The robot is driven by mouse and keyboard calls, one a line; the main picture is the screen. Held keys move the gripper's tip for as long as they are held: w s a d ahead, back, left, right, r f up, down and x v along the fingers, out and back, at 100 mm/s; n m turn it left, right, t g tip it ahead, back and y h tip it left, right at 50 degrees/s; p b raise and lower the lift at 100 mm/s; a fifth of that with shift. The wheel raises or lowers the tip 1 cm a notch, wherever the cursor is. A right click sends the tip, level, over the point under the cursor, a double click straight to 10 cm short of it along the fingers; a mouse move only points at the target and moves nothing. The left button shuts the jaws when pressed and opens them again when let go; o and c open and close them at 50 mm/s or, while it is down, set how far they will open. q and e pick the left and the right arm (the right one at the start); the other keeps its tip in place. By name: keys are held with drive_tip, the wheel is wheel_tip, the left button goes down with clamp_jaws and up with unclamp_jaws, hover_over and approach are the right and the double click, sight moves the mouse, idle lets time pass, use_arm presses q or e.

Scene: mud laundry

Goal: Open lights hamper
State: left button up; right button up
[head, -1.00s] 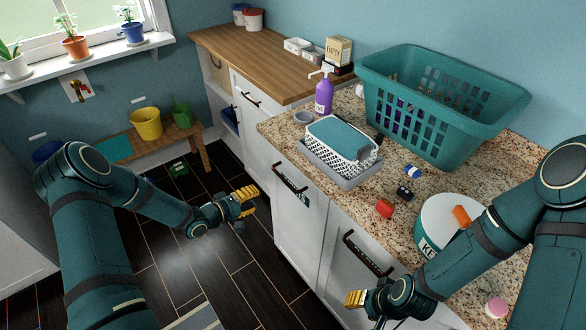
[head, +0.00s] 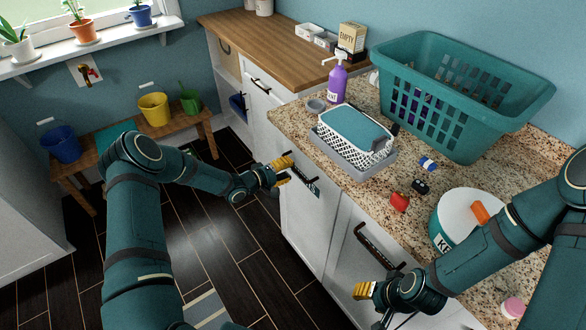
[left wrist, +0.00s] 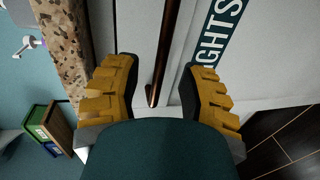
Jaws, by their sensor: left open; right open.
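The lights hamper (head: 306,222) is a white front under the granite counter, and it looks closed. Its dark bar handle (head: 304,181) also shows in the left wrist view (left wrist: 164,50), beside a dark label (left wrist: 222,32) whose visible letters read "GHTS". My left gripper (head: 284,171) is open at the handle, with its yellow fingers on either side of the bar. A gap shows between each finger and the bar. My right gripper (head: 368,291) is open and empty, low in front of the neighbouring white front (head: 345,250).
The counter (head: 295,125) holds a teal laundry basket (head: 455,100), a white basket on a grey tray, a purple bottle (head: 337,85) and a white tub (head: 462,222). A bench (head: 85,170) with buckets stands at the back left.

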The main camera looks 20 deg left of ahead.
use_arm(q)
drive_tip(key=shift+x, duration=1.4)
drive_tip(key=shift+o, duration=0.2)
clamp_jaws()
drive_tip(key=f+v, duration=0.3)
drive_tip(key=v, duration=1.4)
drive_tip(key=s+a+f+p+v, duration=0.1)
drive_tip(key=f+v, duration=0.3)
drive_tip(key=v, duration=1.3)
drive_tip(key=shift+s+a, duration=0.2)
drive_tip(key=shift+s, duration=0.3)
drive_tip(key=shift+f, duration=0.15)
drive_tip(key=shift+c, duration=0.2)
unclamp_jaws()
